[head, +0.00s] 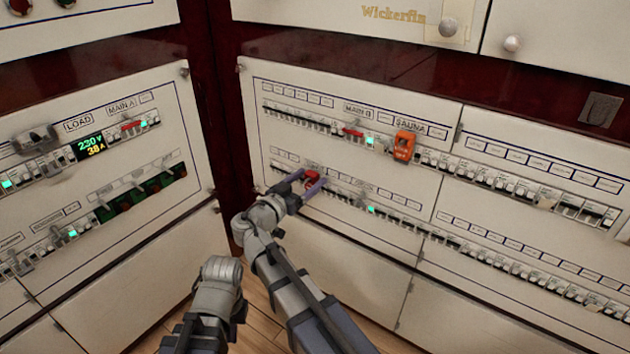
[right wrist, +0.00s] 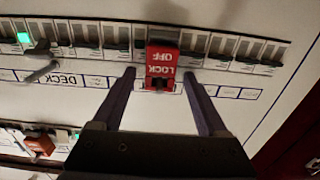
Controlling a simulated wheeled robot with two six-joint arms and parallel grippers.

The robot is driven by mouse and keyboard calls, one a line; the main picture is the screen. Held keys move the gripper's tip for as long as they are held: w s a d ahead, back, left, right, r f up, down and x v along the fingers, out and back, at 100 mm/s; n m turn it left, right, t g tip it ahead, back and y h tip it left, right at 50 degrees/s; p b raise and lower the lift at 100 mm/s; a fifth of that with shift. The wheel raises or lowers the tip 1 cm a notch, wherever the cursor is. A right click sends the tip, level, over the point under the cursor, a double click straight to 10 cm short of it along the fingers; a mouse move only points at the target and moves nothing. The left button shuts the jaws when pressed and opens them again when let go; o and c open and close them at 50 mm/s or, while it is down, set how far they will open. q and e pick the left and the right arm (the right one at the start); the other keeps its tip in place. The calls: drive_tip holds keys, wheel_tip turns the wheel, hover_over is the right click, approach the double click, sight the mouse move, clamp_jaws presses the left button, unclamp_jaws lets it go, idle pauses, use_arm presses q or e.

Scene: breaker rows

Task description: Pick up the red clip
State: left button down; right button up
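The red clip (head: 311,178), a small block lettered LOCK OFF, sits on a breaker in the lower row of the right-hand panel. It also shows in the right wrist view (right wrist: 163,66), upside down. My right gripper (head: 308,185) is at the clip; in the right wrist view (right wrist: 159,77) its two dark fingers stand open, one on each side of the clip, with gaps visible between. Of my left arm, only grey links show at the bottom of the head view; its gripper fingers cannot be seen.
An orange clip (head: 404,145) is on the upper row under the SAUNA label, right of the red clip. Neighbouring breaker switches (right wrist: 221,47) sit close beside the red clip. A second panel with a lit display (head: 90,149) stands at the left, beyond a dark red corner post.

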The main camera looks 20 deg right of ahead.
clamp_jaws()
idle(0.4)
use_arm(q)
drive_tip(key=shift+a, duration=0.1)
use_arm(e)
drive_tip(key=shift+d, duration=0.1)
